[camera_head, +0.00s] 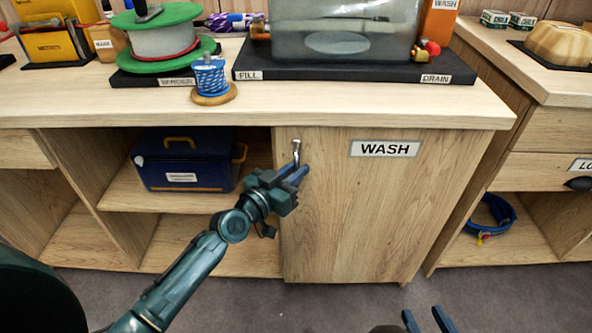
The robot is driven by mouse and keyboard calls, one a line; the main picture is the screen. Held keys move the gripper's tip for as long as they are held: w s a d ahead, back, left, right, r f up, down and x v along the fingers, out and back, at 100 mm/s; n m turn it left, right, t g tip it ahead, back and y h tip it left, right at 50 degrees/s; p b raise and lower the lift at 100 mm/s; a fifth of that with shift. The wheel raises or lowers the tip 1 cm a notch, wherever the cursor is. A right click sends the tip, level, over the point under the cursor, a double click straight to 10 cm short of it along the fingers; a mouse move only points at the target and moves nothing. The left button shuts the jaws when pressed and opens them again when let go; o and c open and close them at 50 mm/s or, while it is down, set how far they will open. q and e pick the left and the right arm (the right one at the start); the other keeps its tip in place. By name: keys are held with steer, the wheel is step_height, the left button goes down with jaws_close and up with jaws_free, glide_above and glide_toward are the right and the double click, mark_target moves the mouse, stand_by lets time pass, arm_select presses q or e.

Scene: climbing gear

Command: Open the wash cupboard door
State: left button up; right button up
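The wash cupboard door (355,220) is a pale wood panel with a white WASH label (385,149), and it looks closed. A small upright metal handle (296,148) sits near its top left edge. My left gripper (300,170) is at the lower end of this handle, its two blue fingers pointing up and right with a narrow gap between them. The handle's lower end appears to lie between or just behind the fingertips; contact cannot be told. My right gripper (427,319) shows only its two fingertips at the bottom edge, apart and empty, well below the door.
A wash tank (335,35) on a black base and rope spools (160,38) stand on the worktop above. A blue toolbox (187,165) sits on the open shelf left of the door. The floor (340,302) in front of the door is clear.

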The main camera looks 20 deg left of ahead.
arm_select(q)
steer(key=shift+w+d, duration=0.1)
steer(key=shift+w, duration=0.15)
jaws_close()
stand_by(0.3)
